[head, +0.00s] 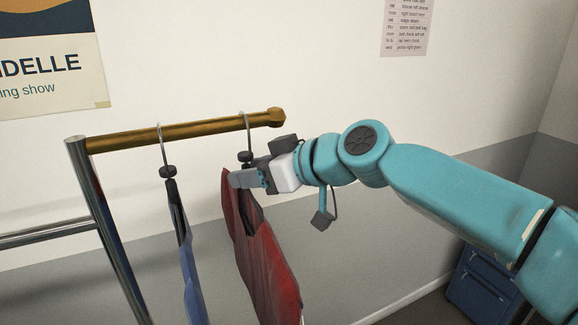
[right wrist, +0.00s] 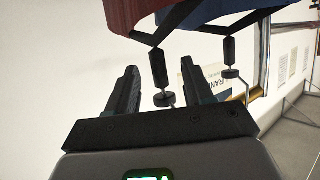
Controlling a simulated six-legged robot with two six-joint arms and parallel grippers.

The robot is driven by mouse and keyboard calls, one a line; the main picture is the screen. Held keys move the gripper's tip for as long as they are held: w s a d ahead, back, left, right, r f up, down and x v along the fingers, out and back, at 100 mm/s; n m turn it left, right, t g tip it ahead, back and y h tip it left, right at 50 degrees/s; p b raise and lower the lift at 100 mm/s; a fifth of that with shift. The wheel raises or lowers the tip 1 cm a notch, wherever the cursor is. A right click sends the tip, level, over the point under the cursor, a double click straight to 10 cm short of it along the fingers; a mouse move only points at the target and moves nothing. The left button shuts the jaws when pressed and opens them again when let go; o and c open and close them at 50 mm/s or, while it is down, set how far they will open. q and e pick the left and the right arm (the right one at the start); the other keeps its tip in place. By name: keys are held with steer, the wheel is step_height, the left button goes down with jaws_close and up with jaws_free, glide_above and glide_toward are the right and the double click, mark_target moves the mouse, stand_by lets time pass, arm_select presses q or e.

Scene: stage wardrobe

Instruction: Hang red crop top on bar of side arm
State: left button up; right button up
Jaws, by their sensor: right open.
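The red crop top (head: 266,262) hangs on a dark hanger whose wire hook (head: 247,130) is over the brass bar (head: 190,130) of the side arm, near its end knob. My right gripper (head: 240,178) is beside the hanger's neck, just below the bar. It is open. In the right wrist view the black hanger stem (right wrist: 158,68) stands between the two parted fingers, with a gap on both sides. The crop top (right wrist: 135,12) shows at the top of that view. My left gripper is not in view.
A blue garment (head: 190,270) hangs on the same bar to the left. A chrome post (head: 105,220) carries the bar, with a chrome rail (head: 45,233) going left. A blue drawer cabinet (head: 480,285) stands at lower right. Wall posters hang behind.

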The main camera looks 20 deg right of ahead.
steer(key=b+v, duration=0.2)
steer(key=v, duration=1.3)
steer(key=shift+b, duration=0.4)
